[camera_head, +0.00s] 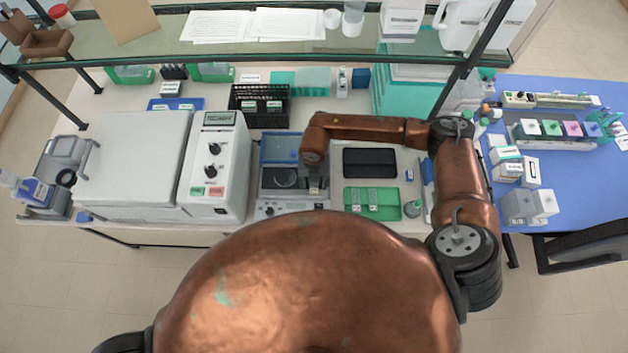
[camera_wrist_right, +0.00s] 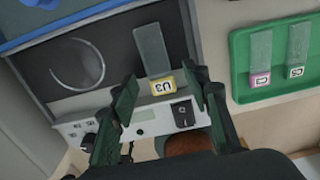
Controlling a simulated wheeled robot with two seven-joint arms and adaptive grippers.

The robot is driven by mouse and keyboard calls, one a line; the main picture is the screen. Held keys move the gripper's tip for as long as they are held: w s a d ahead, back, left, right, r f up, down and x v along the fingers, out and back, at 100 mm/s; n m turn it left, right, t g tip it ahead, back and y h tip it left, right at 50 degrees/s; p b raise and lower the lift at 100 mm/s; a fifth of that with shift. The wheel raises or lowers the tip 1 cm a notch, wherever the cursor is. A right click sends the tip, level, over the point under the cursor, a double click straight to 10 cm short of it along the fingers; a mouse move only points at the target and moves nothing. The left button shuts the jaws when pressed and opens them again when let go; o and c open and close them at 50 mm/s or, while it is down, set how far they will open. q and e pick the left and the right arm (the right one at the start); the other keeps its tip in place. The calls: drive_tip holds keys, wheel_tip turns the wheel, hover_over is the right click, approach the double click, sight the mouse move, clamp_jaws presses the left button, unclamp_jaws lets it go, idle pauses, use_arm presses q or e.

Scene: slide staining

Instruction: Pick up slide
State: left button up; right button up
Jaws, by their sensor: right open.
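A glass slide (camera_wrist_right: 151,48) with a yellow label marked U3 lies on the dark top of a small bench device (camera_wrist_right: 88,22), its labelled end at the front edge. My right gripper (camera_wrist_right: 163,86) is open, with one finger on each side of the labelled end. I cannot tell whether the fingers touch the slide. In the head view my right gripper (camera_head: 315,184) hangs over the right part of the device (camera_head: 277,178) and hides most of this slide. My left gripper is not in view.
A green tray (camera_head: 390,216) with slides lies right of the device; the wrist view shows pink and green labels in it. A black tray (camera_head: 369,162) lies behind it. A large white machine (camera_head: 220,165) stands left. A glass shelf (camera_head: 290,48) spans the back.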

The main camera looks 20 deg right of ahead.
drive_tip(key=shift+f, duration=0.3)
drive_tip(key=shift+c, duration=0.4)
clamp_jaws()
